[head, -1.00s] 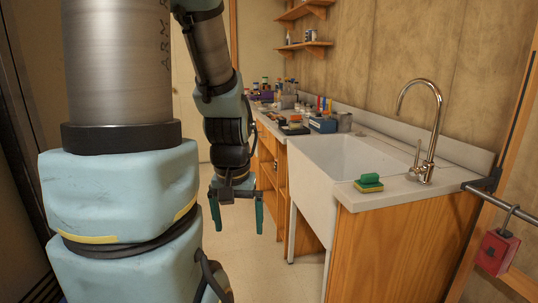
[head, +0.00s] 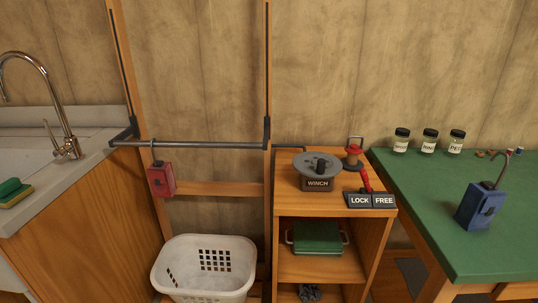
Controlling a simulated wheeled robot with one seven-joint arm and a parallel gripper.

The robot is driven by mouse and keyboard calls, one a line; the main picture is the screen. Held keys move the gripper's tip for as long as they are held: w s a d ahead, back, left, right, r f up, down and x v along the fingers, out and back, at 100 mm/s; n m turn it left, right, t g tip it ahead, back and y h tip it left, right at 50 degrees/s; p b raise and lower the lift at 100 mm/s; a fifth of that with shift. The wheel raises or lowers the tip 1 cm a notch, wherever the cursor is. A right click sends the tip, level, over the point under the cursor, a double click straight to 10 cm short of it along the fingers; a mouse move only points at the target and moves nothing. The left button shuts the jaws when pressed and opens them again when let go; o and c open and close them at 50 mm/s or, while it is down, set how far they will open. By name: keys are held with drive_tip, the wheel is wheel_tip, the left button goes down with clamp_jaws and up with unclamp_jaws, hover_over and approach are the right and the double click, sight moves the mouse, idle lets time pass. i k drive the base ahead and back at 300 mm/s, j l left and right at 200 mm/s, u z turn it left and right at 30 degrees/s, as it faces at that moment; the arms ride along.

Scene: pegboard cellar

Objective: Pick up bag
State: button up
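Two small bag-like blocks with hooks show in the head view; I cannot tell which one the task means by bag. The red one (head: 161,180) hangs by a dark hook from a grey horizontal bar (head: 205,144). The blue one (head: 481,206) stands on the green table top (head: 435,215) at the right, with its hook sticking up. Both have a dark square patch on the front. My gripper is out of view now.
A white basket (head: 204,268) stands below the bar. A wooden shelf unit (head: 330,220) carries a winch (head: 317,172) and a red lever (head: 366,180) by LOCK and FREE labels. Three labelled jars (head: 428,141) stand at the table's back. A sink counter (head: 75,175) is at left.

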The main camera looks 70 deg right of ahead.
sight(481, 201)
drive_tip(key=k+l+z, duration=0.35)
drive_tip(key=k+l, duration=0.2)
drive_tip(key=k+l+z, duration=0.3)
drive_tip(key=k+l, duration=0.2)
drive_tip(key=l, duration=0.2)
